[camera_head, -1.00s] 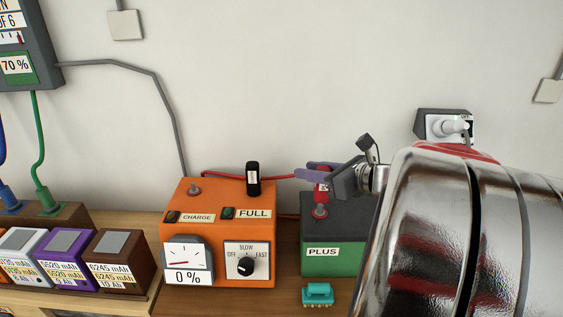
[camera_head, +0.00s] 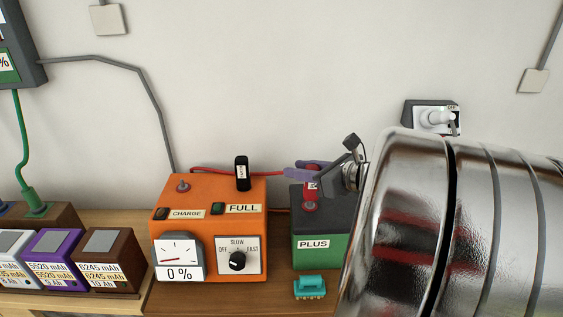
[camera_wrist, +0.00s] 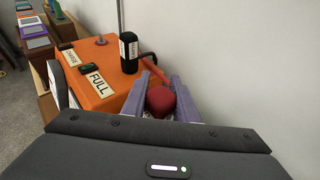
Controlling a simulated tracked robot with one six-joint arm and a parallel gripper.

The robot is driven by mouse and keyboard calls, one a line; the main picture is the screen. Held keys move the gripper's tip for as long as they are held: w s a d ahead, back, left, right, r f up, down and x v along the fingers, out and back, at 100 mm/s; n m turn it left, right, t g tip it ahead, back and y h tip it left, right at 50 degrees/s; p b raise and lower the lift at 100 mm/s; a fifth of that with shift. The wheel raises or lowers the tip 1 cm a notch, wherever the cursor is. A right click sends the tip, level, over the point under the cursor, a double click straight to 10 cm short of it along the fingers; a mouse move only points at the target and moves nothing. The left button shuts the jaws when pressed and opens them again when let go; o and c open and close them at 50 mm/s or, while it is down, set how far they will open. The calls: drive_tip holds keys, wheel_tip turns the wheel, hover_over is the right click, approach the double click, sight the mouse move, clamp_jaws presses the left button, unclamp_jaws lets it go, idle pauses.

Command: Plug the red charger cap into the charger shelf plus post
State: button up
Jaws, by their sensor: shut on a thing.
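My gripper (camera_head: 306,172), with purple fingers, is shut on the red charger cap (camera_wrist: 161,100). In the wrist view the cap sits between the two fingers. In the head view the cap (camera_head: 311,189) hangs below the fingers, directly above the post (camera_head: 310,206) on the dark-topped green box (camera_head: 320,255) labelled PLUS. The cap's lower end looks very close to the post or touching it; I cannot tell whether it is seated. In the wrist view the cap and my gripper hide the post.
The orange charger (camera_head: 209,212) stands just left of the PLUS box, with a black cap (camera_head: 242,174) upright on top and a red cable (camera_head: 270,172) behind. A small teal piece (camera_head: 310,287) lies in front of the PLUS box. A wall socket (camera_head: 436,118) is behind my arm.

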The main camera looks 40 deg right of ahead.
drive_tip(key=shift+f, duration=1.4)
drive_tip(key=o, duration=1.1)
drive_tip(key=shift+o, duration=0.2)
drive_tip(key=shift+s+r, duration=0.1)
drive_tip(key=v, duration=1.3)
drive_tip(key=shift+s, duration=0.25)
